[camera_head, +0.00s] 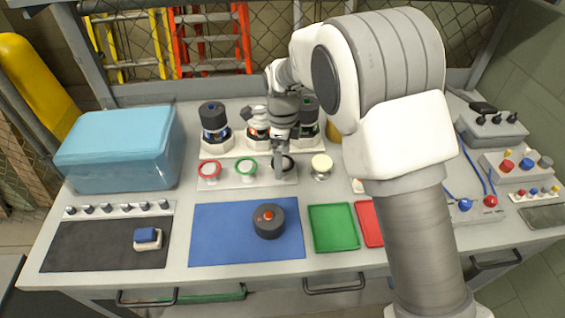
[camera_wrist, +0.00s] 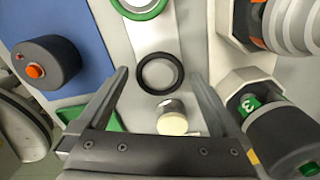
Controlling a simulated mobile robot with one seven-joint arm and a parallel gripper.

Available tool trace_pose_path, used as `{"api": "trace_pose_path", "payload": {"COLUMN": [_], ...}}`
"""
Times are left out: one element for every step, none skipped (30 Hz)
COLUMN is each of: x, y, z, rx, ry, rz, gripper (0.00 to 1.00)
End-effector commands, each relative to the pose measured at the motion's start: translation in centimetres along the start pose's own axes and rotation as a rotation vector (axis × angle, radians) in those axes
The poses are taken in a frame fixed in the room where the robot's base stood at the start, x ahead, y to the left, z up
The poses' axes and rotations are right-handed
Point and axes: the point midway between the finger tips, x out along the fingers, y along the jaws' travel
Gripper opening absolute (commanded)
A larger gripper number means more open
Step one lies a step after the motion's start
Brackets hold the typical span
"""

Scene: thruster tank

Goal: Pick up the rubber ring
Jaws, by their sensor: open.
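The black rubber ring (camera_wrist: 160,73) lies flat on the light plate, centred ahead of my open fingers in the wrist view. In the head view the ring (camera_head: 288,163) is partly hidden by my gripper (camera_head: 280,165), which hangs over the plate. My gripper (camera_wrist: 160,95) also shows in the wrist view, with its two fingers spread to either side and nothing between them. The ring appears apart from both fingers.
A green ring (camera_head: 246,166) and a red ring (camera_head: 209,169) stand left of the black ring. A cream-topped knob (camera_head: 321,164) is close on its right. Dark cylinders (camera_head: 213,116) stand in holders behind. A blue mat (camera_head: 220,235) with a dark round object (camera_head: 269,221) lies in front.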

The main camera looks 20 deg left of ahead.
Motion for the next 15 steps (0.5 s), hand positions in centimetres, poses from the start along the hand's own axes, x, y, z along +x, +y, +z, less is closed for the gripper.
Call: {"api": "trace_pose_path", "payload": {"x": [0.06, 0.07, 0.07, 0.07, 0.06, 0.06, 0.06, 0.06, 0.06, 0.06, 0.06, 0.06, 0.06, 0.06, 0.06], "y": [0.01, 0.01, 0.01, 0.01, 0.01, 0.01, 0.01, 0.01, 0.01, 0.01, 0.01, 0.01, 0.01, 0.01, 0.02], "z": [0.0, 0.0, 0.0, 0.0, 0.0, 0.0, 0.0, 0.0, 0.0, 0.0, 0.0, 0.0, 0.0, 0.0, 0.0], "rx": [0.0, 0.0, 0.0, 0.0, 0.0, 0.0, 0.0, 0.0, 0.0, 0.0, 0.0, 0.0, 0.0, 0.0, 0.0], "ry": [0.0, 0.0, 0.0, 0.0, 0.0, 0.0, 0.0, 0.0, 0.0, 0.0, 0.0, 0.0, 0.0, 0.0, 0.0], "rz": [0.0, 0.0, 0.0, 0.0, 0.0, 0.0, 0.0, 0.0, 0.0, 0.0, 0.0, 0.001, 0.001, 0.001, 0.001], "gripper": [1.0, 1.0, 1.0, 1.0, 1.0, 1.0, 1.0, 1.0, 0.95, 0.89, 0.84, 0.77, 0.71, 0.66, 0.59]}}
